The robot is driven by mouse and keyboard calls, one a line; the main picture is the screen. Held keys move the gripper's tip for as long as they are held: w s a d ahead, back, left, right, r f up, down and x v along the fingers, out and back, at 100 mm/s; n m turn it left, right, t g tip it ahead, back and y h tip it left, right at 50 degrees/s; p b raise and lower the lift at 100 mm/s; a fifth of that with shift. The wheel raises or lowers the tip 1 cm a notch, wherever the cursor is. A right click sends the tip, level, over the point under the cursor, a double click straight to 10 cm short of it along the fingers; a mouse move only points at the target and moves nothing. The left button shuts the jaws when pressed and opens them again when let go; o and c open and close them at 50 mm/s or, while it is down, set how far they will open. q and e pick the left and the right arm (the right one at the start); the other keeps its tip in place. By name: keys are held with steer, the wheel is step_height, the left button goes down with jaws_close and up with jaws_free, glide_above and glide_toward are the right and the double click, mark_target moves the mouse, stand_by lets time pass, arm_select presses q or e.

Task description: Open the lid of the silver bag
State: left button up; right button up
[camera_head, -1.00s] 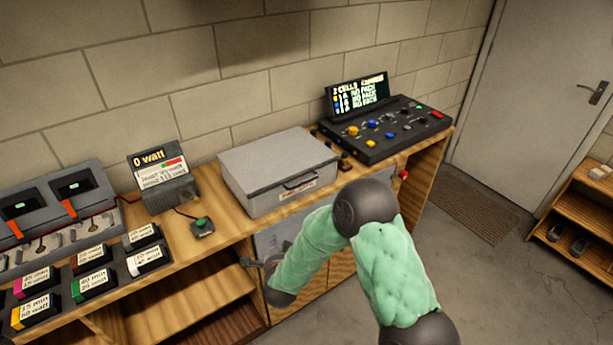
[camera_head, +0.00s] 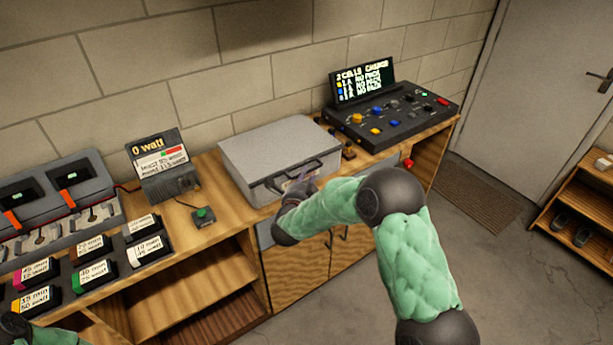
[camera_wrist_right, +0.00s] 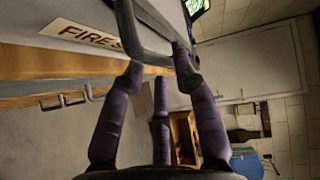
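The silver bag (camera_head: 278,147) is a grey, hard-looking case on the wooden bench against the wall. Its lid is closed. A dark handle (camera_head: 294,178) is on its front face; it also shows close up in the wrist view (camera_wrist_right: 151,42). My right gripper (camera_head: 303,186) is at the front of the case, by the handle. In the wrist view its purple fingers (camera_wrist_right: 160,75) are spread apart around the handle's area; whether they touch it I cannot tell. My left gripper is out of view; only part of my left arm shows at the bottom left corner.
A control panel with a screen (camera_head: 392,118) stands right of the case. A wattmeter display (camera_head: 160,165) and a green-button box (camera_head: 203,217) stand to its left. Labelled blocks (camera_head: 93,272) and a charger (camera_head: 60,190) are further left. The floor in front is clear.

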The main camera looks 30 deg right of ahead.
steer(key=shift+x, duration=1.35)
steer(key=shift+a, duration=0.1)
steer(key=shift+c, duration=0.3)
jaws_close()
steer(key=shift+r, duration=0.15)
